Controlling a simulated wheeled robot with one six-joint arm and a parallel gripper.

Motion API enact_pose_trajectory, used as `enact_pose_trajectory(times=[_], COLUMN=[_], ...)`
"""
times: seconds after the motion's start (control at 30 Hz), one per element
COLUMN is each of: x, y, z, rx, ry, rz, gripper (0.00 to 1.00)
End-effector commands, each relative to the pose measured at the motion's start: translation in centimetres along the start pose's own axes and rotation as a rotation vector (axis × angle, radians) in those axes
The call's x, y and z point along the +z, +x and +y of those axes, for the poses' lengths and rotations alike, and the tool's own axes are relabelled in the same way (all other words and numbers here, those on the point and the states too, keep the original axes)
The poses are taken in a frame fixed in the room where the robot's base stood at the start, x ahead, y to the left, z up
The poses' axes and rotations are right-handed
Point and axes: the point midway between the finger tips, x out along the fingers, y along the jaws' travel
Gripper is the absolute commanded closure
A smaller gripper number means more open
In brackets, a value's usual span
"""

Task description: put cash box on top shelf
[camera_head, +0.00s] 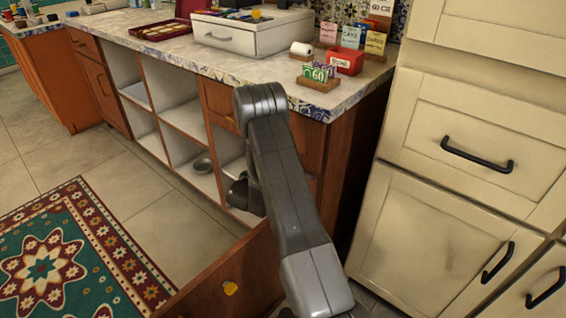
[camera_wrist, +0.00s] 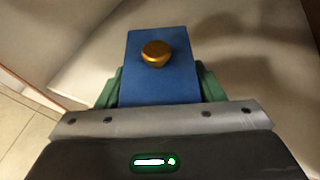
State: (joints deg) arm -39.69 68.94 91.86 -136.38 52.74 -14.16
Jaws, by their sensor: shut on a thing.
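A blue box with a gold knob (camera_wrist: 175,88), which looks like the cash box, sits between the green fingers of my gripper (camera_wrist: 160,86) in the wrist view. The gripper is shut on it. A pale shelf surface (camera_wrist: 265,75) lies around and beyond the box; I cannot tell whether the box touches it. In the head view my gripper (camera_head: 240,192) is at the open white shelves (camera_head: 180,90) under the counter, at the right-hand column. My arm hides part of this column, and the box cannot be made out there.
A metal bowl (camera_head: 203,165) stands in a lower compartment. A wooden panel with a yellow knob (camera_head: 200,290) stands out in front, near my arm. The counter (camera_head: 180,50) above holds a white drawer box (camera_head: 250,35) and card holders. Cream cabinets (camera_head: 440,180) stand at the right.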

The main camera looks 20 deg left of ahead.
Motion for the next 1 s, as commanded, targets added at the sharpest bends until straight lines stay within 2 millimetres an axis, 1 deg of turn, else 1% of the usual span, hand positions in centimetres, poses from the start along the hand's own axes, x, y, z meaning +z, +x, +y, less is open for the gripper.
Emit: enact_pose_trajectory(times=[0.03,0.2,0.3,0.4,0.5,0.63,0.87,0.93,1.0], x=[0.4,2.1,3.1,4.0,4.5,4.5,1.7,1.4,1.6], y=[1.5,5.8,8.1,10.0,11.1,11.7,12.8,13.0,12.9], z=[-0.1,-0.1,-0.1,-0.1,0.0,0.0,0.0,0.0,0.0], rx=[-0.002,-0.002,-0.002,-0.001,0.000,0.000,0.000,0.000,0.000], ry=[0.004,0.003,0.003,0.001,0.000,-0.001,-0.002,-0.001,0.000], rz=[-0.004,-0.004,-0.003,-0.004,-0.002,0.000,0.000,-0.002,-0.002], gripper=[0.66,0.66,0.66,0.66,0.66,0.66,0.66,0.66,0.66])
